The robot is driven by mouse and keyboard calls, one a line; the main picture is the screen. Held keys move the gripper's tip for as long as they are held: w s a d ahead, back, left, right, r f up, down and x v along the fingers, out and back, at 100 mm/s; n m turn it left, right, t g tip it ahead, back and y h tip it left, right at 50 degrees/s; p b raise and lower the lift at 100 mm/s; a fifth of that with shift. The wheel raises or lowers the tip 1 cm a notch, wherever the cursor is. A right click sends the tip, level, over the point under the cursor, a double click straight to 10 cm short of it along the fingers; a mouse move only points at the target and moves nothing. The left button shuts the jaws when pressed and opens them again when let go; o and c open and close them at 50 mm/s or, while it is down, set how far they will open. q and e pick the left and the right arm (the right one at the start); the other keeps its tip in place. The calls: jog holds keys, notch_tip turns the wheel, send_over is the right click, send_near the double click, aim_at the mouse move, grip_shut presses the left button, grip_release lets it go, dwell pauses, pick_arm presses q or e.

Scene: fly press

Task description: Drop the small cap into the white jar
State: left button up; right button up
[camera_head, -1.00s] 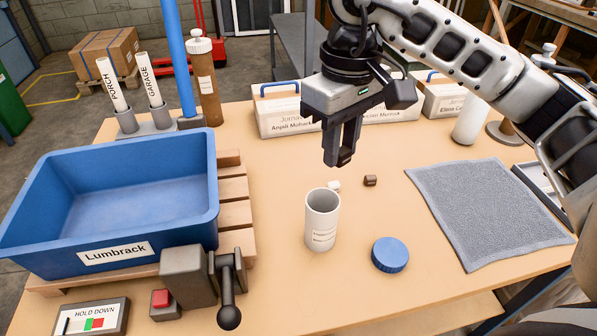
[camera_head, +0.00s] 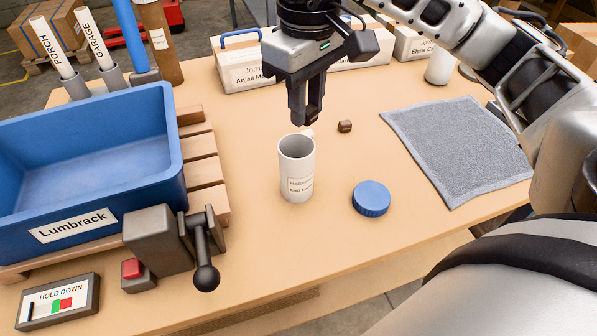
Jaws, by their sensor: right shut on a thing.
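The white jar (camera_head: 297,172) stands upright and open on the table, with a paper label on its front. I cannot tell whether the cap still touches the table. My left gripper is out of view.
A blue lid (camera_head: 371,198) lies right of the jar, and a small brown block (camera_head: 345,126) behind it. A blue bin (camera_head: 176,150), a lever clamp (camera_head: 203,250) and a grey mat (camera_head: 460,150) flank the clear middle. Labelled boxes (camera_head: 240,75) stand behind.

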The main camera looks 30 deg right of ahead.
jog(key=o, duration=1)
jog(key=shift+r, duration=0.1)
jog(key=shift+r, duration=0.3)
pick_arm(q)
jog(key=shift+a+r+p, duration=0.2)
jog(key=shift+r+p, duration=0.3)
jog(key=shift+p, duration=0.55)
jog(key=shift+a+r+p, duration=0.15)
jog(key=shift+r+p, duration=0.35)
jog(key=shift+p, duration=0.5)
pick_arm(e)
jog(key=shift+r, duration=7.6)
